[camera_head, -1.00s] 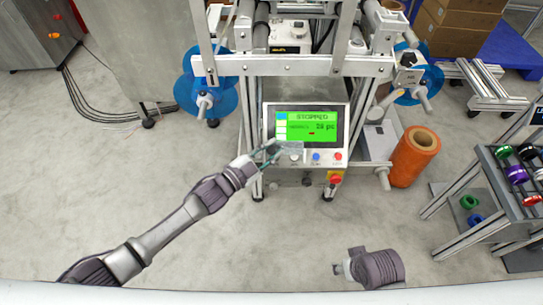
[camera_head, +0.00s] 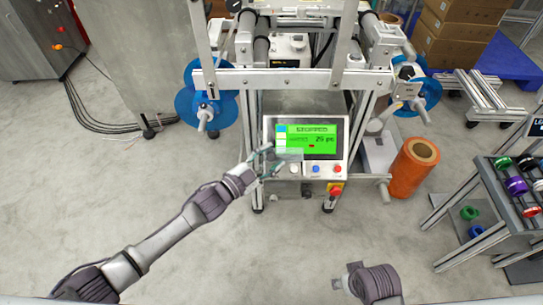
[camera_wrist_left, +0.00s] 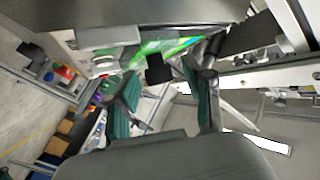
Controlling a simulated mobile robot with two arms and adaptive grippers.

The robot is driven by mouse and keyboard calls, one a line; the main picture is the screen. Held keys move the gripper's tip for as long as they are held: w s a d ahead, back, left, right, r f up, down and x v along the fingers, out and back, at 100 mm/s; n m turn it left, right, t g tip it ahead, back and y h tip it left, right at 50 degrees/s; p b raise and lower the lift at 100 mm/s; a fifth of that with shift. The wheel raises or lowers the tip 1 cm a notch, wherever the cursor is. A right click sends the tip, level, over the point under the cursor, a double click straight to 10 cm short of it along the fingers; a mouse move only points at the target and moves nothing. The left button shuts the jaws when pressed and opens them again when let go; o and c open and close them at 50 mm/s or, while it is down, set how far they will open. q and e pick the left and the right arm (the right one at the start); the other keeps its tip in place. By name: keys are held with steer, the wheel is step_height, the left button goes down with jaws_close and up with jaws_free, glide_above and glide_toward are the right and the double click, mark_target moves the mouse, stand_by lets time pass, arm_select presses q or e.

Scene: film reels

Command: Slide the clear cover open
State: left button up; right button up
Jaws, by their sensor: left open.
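The clear cover (camera_head: 290,155) is a small see-through plate at the lower left of the control panel (camera_head: 343,150), in front of the green screen and by the white button (camera_head: 294,169). My left gripper (camera_head: 270,161) is open, with its green fingertips spread just left of the cover; whether they touch it I cannot tell. In the left wrist view the open fingers (camera_wrist_left: 163,97) have nothing between them, and a greyish plate that looks like the cover (camera_wrist_left: 110,36) lies beyond them. My right gripper (camera_head: 339,284) shows only partly at the bottom.
A red stop knob (camera_head: 336,192) sits below the panel. Metal frame bars (camera_head: 290,79) cross above it. An orange roll (camera_head: 414,167) stands right of the machine, and a rack of coloured reels (camera_head: 500,205) is farther right. Floor is clear at the front left.

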arm_select(q)
steer(key=v, duration=1.1)
steer(key=shift+s+a, duration=0.15)
steer(key=shift+s, duration=0.05)
